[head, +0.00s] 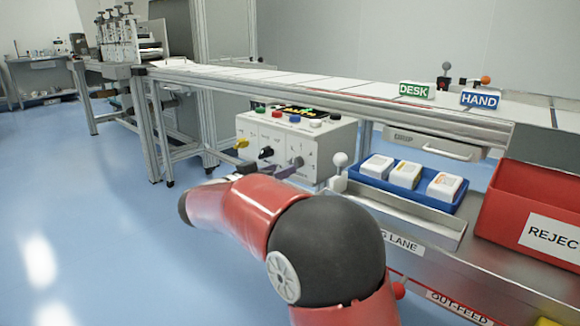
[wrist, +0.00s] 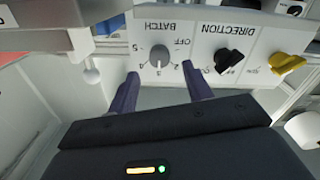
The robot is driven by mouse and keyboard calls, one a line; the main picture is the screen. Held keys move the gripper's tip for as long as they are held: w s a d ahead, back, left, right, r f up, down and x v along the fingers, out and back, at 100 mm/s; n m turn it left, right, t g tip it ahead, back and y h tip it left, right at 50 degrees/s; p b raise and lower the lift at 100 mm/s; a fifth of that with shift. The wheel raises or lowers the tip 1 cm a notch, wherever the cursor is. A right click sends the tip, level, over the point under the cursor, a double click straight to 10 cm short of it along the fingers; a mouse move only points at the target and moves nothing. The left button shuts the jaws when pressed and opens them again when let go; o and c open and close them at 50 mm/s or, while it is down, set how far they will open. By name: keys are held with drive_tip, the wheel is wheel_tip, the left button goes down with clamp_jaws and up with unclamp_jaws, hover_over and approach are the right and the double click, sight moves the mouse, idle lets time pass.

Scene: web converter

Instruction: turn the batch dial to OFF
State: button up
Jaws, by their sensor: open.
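The batch dial is a round grey knob (wrist: 160,55) on the white control box (head: 322,145). In the wrist view the panel appears upside down, with BATCH above the dial, OFF at its upper right and numbers around it. Which mark the dial points to is too small to tell. My gripper (wrist: 163,88) is open, its two dark fingers spread below the dial, one toward each side, apart from the knob and with nothing between them. In the head view my gripper (head: 278,171) is at the box's front, by the dial.
A black direction knob (wrist: 228,60) and a yellow knob (wrist: 287,64) sit beside the dial. A white ball-topped lever (head: 340,160) stands right of the box. A blue tray (head: 397,190) with white packs and a red reject bin (head: 512,195) are farther right. The conveyor (head: 330,92) runs behind.

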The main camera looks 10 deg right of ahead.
sight(297, 162)
drive_tip(key=x, duration=0.5)
drive_tip(key=shift+d, duration=0.1)
drive_tip(key=c, duration=1)
